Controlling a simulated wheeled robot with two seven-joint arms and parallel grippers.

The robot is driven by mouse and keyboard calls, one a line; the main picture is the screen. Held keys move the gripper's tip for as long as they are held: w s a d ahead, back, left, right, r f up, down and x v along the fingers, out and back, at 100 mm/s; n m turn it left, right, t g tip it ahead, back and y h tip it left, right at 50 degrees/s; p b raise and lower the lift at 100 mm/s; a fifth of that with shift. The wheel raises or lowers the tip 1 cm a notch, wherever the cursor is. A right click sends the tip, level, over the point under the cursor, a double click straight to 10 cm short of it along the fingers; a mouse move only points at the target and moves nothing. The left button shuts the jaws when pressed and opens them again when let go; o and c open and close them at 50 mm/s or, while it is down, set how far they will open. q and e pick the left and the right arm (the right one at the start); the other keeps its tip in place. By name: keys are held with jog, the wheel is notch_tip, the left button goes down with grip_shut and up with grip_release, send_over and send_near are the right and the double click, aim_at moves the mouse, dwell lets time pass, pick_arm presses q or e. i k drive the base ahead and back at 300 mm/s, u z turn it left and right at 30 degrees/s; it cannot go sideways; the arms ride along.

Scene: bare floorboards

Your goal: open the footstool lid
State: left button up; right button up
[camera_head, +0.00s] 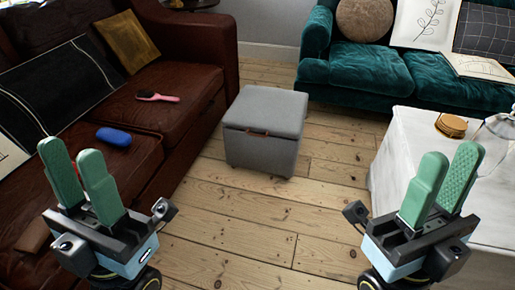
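The grey footstool (262,145) stands on the floorboards near the middle of the head view, beyond both grippers. Its flat lid (268,108) looks shut, with a brown handle or strap (257,133) on the front edge. My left gripper (77,165) is at the lower left, in front of the brown sofa and well short of the footstool. Its two green fingers are apart, with nothing between them. My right gripper (447,168) is at the lower right, in front of the white-covered table. Its green fingers are also apart and empty.
A brown leather sofa (185,55) runs along the left, with a pink hairbrush (157,96) and a blue case (113,137) on it. A teal sofa (365,72) stands behind right. A white-covered table (400,135) is at right. Bare floor (245,210) lies before the footstool.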

aim_at(262, 109)
jog(key=z, duration=0.15)
jog(key=i, duration=1.3)
jog(key=u, duration=0.75)
